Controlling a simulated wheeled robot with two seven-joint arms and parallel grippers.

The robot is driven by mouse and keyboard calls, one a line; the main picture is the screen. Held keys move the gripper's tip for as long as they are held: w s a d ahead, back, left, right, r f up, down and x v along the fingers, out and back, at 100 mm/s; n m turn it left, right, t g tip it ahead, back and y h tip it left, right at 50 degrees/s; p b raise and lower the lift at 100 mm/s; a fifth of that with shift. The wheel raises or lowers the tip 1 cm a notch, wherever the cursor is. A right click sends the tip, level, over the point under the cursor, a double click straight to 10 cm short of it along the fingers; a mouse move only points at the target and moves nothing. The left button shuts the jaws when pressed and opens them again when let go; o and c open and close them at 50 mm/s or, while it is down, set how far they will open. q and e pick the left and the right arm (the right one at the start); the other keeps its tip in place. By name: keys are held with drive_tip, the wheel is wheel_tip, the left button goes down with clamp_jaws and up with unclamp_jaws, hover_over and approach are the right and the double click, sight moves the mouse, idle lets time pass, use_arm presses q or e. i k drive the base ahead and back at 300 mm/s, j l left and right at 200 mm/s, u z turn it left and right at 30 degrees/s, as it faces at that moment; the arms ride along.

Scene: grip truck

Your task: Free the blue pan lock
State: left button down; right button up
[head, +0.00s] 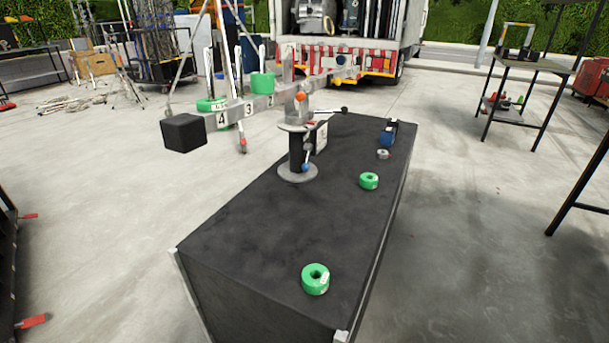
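The blue pan lock (305,167) is a small blue ball knob low on the black post (295,150), close above the round grey base plate (298,173). The post stands on the black case top (240,220) and carries a grey balance arm (250,107) marked with numbers. An orange knob (300,97) and a black knob (344,109) sit higher on the head of the post. Whether the blue lock is tight or loose cannot be seen. Neither of my grippers is in view.
Green ring weights (316,279), (369,181) and a small blue item (387,138) lie on the case top. A black block (184,132) ends the balance arm at the left. A truck (345,60) stands behind. A table (525,62) is at right.

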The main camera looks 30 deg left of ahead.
sight(306, 166)
drive_tip(key=i+l+u, duration=1.05)
drive_tip(key=l+u, duration=0.2)
drive_tip(key=l, duration=0.15)
drive_tip(key=i+l+u, duration=0.15)
drive_tip(key=l+u, duration=0.15)
drive_tip(key=l, duration=0.2)
